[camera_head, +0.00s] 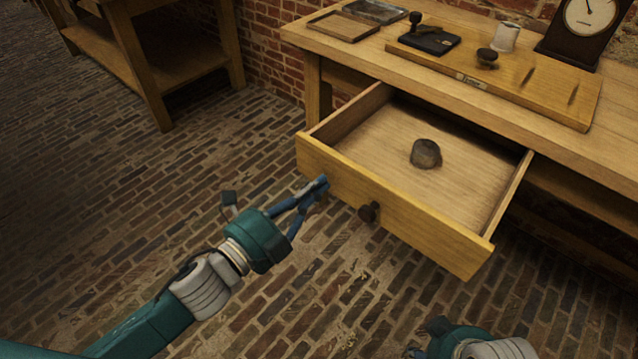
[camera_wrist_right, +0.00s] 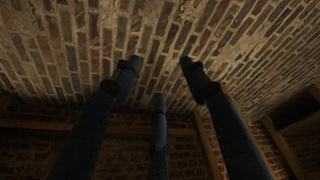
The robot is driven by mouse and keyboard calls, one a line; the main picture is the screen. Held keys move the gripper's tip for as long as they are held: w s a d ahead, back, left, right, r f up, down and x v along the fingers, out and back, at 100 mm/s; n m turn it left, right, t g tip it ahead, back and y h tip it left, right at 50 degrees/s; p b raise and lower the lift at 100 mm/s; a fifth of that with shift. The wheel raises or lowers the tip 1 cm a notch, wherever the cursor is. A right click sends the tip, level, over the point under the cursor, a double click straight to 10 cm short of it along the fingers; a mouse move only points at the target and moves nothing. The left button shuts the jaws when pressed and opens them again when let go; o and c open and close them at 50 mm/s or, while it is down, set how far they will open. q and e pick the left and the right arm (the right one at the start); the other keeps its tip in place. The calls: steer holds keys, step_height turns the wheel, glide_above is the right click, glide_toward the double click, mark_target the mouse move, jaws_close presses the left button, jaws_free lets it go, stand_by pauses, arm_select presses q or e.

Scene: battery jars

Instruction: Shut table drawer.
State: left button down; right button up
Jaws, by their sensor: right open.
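The table drawer (camera_head: 400,215) is pulled well out from under the wooden table (camera_head: 560,140). Its front has a dark round knob (camera_head: 369,212). A grey rounded lump (camera_head: 426,154) lies inside the drawer. My left gripper (camera_head: 314,190) is at the left part of the drawer front, left of the knob, with its fingertips close together. I cannot tell whether it touches the wood or is fully shut. My right gripper shows only partly at the bottom of the head view. In the right wrist view its fingers (camera_wrist_right: 160,85) are spread and empty, with brick behind.
On the tabletop are a wooden board (camera_head: 555,105), a black stamp-like item (camera_head: 430,40), a dark knob-like item (camera_head: 487,57), a pale jar (camera_head: 505,37), trays (camera_head: 343,27) and a dial instrument (camera_head: 588,25). Another wooden bench (camera_head: 195,65) stands back left. The brick floor before the drawer is clear.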

arm_select(q)
steer(key=shift+w+d, duration=0.3)
steer(key=shift+w, duration=0.1)
